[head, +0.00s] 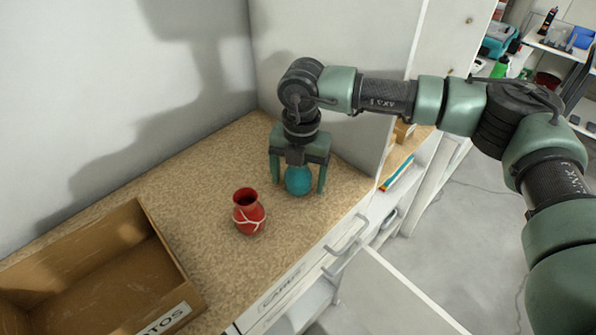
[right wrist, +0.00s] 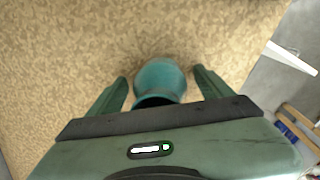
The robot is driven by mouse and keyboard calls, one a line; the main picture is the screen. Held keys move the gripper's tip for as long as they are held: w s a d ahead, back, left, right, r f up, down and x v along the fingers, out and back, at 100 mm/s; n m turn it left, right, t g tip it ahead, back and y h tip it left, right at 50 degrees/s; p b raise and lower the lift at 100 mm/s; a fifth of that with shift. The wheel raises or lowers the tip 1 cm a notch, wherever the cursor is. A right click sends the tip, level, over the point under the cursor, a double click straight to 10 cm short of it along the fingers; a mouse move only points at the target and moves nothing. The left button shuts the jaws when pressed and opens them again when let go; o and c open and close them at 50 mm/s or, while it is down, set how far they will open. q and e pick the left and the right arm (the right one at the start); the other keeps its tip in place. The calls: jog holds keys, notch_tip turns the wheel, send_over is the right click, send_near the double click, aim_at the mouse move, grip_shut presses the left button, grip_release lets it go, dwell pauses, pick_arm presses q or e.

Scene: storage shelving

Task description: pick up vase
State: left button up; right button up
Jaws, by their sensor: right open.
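A teal vase (head: 299,180) stands on the speckled brown counter (head: 190,200) near the back right corner. It also shows in the right wrist view (right wrist: 160,78), between the fingers. My right gripper (head: 298,186) points down over the teal vase, open, with one finger on each side of it. In the right wrist view a gap shows between the vase and each finger (right wrist: 160,85). A red vase (head: 249,212) with a pale cord around it stands upright on the counter, in front and to the left of the gripper. My left gripper is not in view.
An open cardboard box (head: 170,285) with a label sits at the left front of the counter. A grey wall (head: 130,80) stands behind and a white panel (head: 345,130) to the right. Drawers with handles (head: 345,235) run below the front edge.

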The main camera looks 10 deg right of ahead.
jog(key=c, duration=1.6)
